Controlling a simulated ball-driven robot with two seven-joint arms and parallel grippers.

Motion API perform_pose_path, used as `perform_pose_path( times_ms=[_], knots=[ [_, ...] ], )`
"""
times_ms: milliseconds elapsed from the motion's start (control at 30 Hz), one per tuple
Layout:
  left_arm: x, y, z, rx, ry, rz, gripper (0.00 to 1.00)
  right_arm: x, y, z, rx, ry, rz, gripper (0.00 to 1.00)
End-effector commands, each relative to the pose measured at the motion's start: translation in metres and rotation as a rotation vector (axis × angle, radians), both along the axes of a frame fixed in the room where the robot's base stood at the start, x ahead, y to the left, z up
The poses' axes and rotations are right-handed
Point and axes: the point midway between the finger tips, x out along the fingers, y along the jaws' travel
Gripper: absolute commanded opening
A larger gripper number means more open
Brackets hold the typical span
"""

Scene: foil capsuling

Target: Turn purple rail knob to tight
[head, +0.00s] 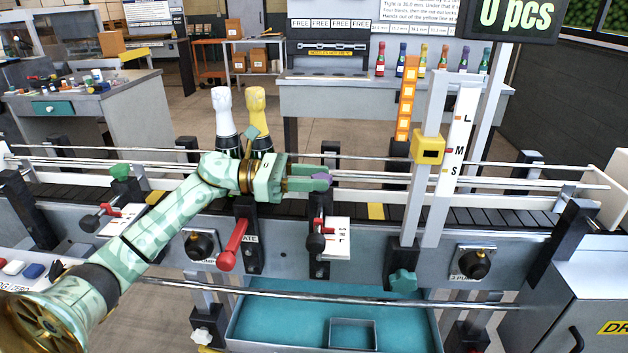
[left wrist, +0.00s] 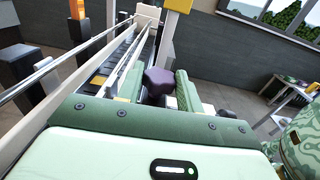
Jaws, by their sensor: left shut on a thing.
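The purple rail knob (head: 323,178) sits at the front guide rail of the conveyor, just right of the middle in the head view. It also shows in the left wrist view (left wrist: 158,82), between the two green fingers. My left gripper (head: 310,178) reaches it from the left and is shut on it. The fingers hide part of the knob. A white scale plate (head: 337,238) with letters stands below the knob. My right gripper is in neither view.
Two foil-topped bottles (head: 222,118) stand on the conveyor behind my left wrist. A red lever (head: 233,246) and a black knob (head: 476,264) are on the front panel. A green knob (head: 120,172) is at the left rail. An upright post (head: 430,160) stands to the right.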

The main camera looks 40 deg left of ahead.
Motion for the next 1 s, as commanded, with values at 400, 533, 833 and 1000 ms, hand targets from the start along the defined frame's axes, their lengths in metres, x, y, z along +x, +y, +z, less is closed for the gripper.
perform_pose_path(
  times_ms=[400,533,833,1000],
  knots=[
    [0.000,0.000,0.000,0.000,-0.001,0.002,0.58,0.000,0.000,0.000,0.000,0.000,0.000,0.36],
    [-0.002,0.003,0.000,0.000,0.000,0.002,0.58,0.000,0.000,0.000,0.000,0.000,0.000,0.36],
    [-0.034,0.052,-0.002,0.001,0.006,0.004,0.58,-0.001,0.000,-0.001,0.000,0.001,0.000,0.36],
    [-0.053,0.082,-0.001,0.001,0.003,0.003,0.58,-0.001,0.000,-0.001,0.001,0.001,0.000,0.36]
  ],
)
